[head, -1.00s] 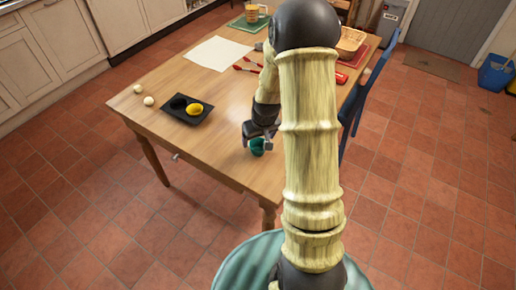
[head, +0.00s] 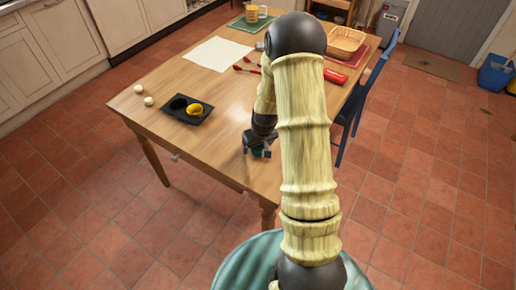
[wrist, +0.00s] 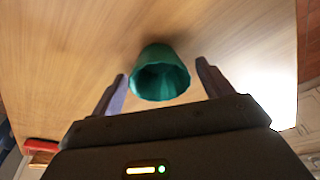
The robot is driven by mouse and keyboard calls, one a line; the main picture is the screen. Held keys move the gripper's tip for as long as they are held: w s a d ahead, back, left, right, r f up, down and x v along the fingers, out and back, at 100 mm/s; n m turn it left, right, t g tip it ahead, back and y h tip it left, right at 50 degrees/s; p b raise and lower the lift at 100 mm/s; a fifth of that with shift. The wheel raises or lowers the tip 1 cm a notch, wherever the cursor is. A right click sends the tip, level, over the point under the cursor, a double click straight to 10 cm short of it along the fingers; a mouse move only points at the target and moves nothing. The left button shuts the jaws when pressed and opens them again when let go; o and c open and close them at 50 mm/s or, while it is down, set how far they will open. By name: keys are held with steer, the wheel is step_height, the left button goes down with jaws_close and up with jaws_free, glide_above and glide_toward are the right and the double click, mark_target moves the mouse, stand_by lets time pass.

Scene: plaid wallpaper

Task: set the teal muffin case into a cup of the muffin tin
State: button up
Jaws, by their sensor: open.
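The teal muffin case (wrist: 160,75) stands on the wooden table between the two fingers of my gripper (wrist: 162,85) in the wrist view, with a gap on each side. In the head view my gripper (head: 258,150) is low at the table's near right part, and the teal case (head: 257,153) is mostly hidden by it. My gripper is open. The dark muffin tin (head: 200,117) lies to the left on the table. One cup holds a yellow thing (head: 194,110); the cup beside it on the left (head: 179,104) looks empty.
Two white round things (head: 143,95) lie at the table's left edge. A white sheet (head: 217,53), red utensils (head: 248,66), a wicker basket (head: 346,41) and a green mat (head: 247,24) lie farther back. The wooden table top (head: 215,150) is clear between my gripper and the tin.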

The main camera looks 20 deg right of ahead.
steer(key=shift+c, duration=0.5)
steer(key=c, duration=0.9)
steer(key=shift+c, duration=0.2)
step_height(320, 180, up, 10)
steer(key=shift+a+f, duration=0.1)
stand_by(0.5)
